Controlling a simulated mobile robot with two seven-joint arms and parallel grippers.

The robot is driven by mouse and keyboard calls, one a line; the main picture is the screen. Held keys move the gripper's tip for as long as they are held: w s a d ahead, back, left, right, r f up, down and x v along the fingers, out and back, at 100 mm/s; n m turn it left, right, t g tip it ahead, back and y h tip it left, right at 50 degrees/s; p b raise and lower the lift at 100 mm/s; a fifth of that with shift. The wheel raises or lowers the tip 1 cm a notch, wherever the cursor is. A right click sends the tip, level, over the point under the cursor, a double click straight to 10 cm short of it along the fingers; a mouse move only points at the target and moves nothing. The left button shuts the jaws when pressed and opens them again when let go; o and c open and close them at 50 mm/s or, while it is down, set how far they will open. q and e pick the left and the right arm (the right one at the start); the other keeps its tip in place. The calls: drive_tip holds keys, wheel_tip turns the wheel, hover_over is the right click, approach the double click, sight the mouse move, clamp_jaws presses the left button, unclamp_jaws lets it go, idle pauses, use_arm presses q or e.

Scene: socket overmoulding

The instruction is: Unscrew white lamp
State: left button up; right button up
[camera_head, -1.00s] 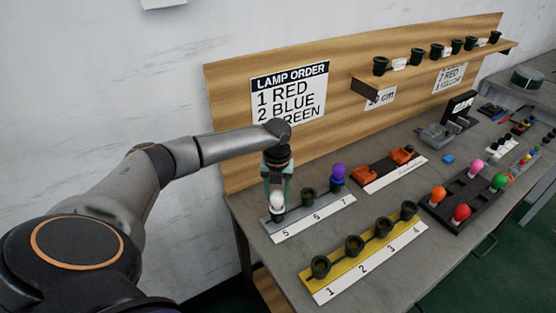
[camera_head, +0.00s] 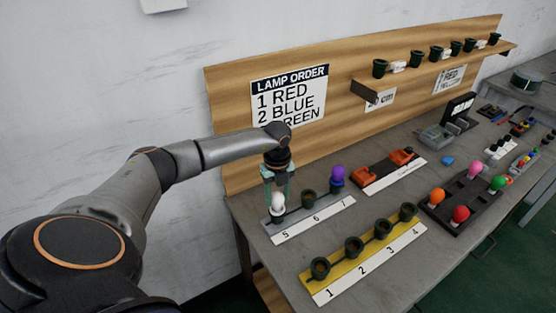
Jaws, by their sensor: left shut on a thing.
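The white lamp (camera_head: 278,202) stands upright at the socket marked 5 on the grey strip (camera_head: 312,217), at its left end. My left gripper (camera_head: 277,195) comes down from above and is shut on the white lamp, with its fingers on either side of the bulb. Whether the lamp's base is still threaded in the socket cannot be told at this size. Socket 6 (camera_head: 308,197) is empty, and a purple lamp (camera_head: 338,174) sits at socket 7. My right gripper is not in view.
A yellow strip (camera_head: 341,274) with empty sockets 1 to 4 lies in front. A dark tray (camera_head: 453,217) with coloured lamps is at right. Orange parts (camera_head: 401,157) lie behind. The wooden board (camera_head: 232,110) with a lamp order sign (camera_head: 290,95) rises behind the gripper.

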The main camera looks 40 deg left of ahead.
use_arm(q)
drive_tip(key=n, duration=0.3)
drive_tip(key=shift+n, duration=0.4)
drive_tip(key=n, duration=0.2)
drive_tip(key=shift+n, duration=1.3)
drive_tip(key=n, duration=0.4)
drive_tip(key=shift+r+n, duration=0.1)
drive_tip(key=shift+n, duration=0.2)
